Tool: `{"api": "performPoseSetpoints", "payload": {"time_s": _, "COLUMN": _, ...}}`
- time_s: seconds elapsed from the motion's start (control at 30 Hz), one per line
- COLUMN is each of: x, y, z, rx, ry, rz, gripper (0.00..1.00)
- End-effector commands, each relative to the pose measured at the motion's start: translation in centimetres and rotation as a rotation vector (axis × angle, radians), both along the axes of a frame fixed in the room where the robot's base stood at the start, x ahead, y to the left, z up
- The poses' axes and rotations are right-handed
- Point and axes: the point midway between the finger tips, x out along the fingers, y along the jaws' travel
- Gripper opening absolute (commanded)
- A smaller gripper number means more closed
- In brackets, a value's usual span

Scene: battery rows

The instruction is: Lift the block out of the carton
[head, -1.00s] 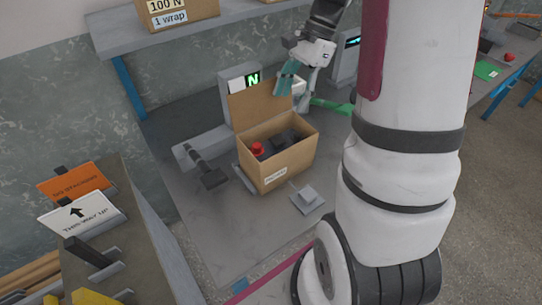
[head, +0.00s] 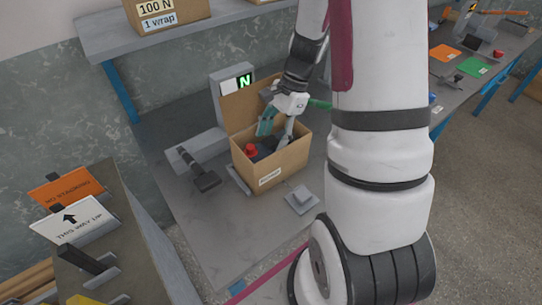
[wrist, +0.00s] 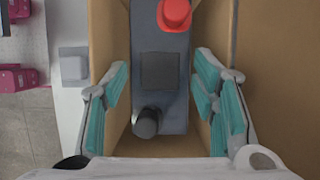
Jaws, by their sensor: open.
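The open carton (head: 262,181) stands on the grey bench, its back flap raised; its cardboard wall (wrist: 108,30) also shows in the wrist view. Inside lies a long dark blue-grey block (wrist: 172,105) with a red knob (wrist: 175,14) at one end, a black square patch in the middle and a dark round peg near the other end. The red knob also shows in the head view (head: 250,149). My gripper (head: 275,138) is at the carton's mouth. Its teal-padded fingers (wrist: 165,98) are open, one on each side of the block, with gaps to it. The fingertips' depth is unclear.
A dark hammer-shaped tool (head: 200,173) lies left of the carton, and a small grey plate with a raised square (head: 301,199) lies in front. A display box marked N (head: 222,95) stands behind. A shelf (head: 210,32) runs above the bench at the back.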

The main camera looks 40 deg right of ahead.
Motion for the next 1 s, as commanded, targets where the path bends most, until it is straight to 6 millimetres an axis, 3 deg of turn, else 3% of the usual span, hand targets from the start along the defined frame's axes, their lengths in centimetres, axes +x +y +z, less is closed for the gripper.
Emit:
{"api": "performPoseSetpoints", "payload": {"time_s": 0.17, "x": 0.0, "y": 0.0, "z": 0.0, "rx": 0.0, "ry": -0.001, "rz": 0.0, "gripper": 0.53}}
{"api": "performPoseSetpoints", "payload": {"time_s": 0.4, "x": 0.0, "y": 0.0, "z": 0.0, "rx": -0.001, "ry": 0.0, "rz": 0.0, "gripper": 0.0}}
{"api": "performPoseSetpoints", "payload": {"time_s": 0.8, "x": 0.1, "y": 0.0, "z": 0.3, "rx": -0.001, "ry": -0.004, "rz": 0.001, "gripper": 0.0}}
{"api": "performPoseSetpoints", "payload": {"time_s": 1.0, "x": 0.2, "y": -0.1, "z": 1.8, "rx": -0.002, "ry": -0.007, "rz": 0.001, "gripper": 0.0}}
